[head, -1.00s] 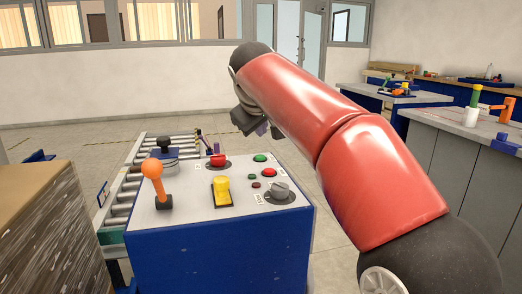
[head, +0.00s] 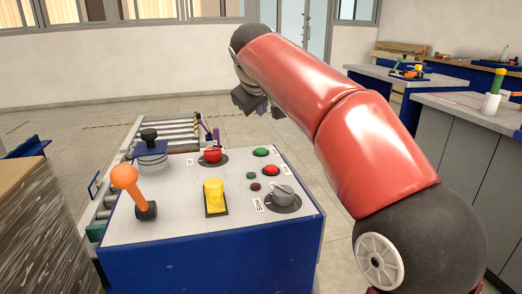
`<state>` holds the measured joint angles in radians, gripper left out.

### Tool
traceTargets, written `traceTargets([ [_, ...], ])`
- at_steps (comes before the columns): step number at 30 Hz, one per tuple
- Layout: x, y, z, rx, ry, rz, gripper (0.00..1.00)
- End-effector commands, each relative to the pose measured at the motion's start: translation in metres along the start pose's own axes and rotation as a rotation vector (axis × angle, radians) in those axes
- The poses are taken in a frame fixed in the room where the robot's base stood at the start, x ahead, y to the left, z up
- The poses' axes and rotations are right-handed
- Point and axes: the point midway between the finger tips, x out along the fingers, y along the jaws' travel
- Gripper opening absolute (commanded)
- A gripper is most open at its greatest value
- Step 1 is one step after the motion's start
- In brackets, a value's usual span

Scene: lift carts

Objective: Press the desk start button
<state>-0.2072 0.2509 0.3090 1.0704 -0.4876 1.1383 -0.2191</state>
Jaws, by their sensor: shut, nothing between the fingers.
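The control desk (head: 215,258) is a blue box with a light grey top, standing in front of me. A larger green button (head: 261,152) sits near its far right edge, with a red button (head: 271,169) just nearer. A small green button (head: 251,175) and a small dark red one (head: 255,187) lie to their left. The labels are too small to read. My gripper (head: 249,103) is shut and empty, raised beyond the desk's far edge and apart from the buttons. My red arm partly hides it, and its fingertips are hard to make out.
The desk also carries an orange-knobbed lever (head: 125,178), a black-knobbed joystick (head: 150,140), a red mushroom button (head: 212,155), a yellow switch (head: 214,196) and a grey rotary knob (head: 283,196). A roller conveyor (head: 180,130) lies behind. A brown stack (head: 35,240) stands left.

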Motion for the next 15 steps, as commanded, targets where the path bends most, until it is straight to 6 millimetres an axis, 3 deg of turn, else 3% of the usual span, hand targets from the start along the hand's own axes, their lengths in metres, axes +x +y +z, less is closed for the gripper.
traceTargets([
  [6, 0.027, -0.019, 0.020, 0.001, 0.000, 0.000, 0.00],
  [15, 0.047, -0.034, 0.035, 0.000, 0.000, 0.001, 0.00],
])
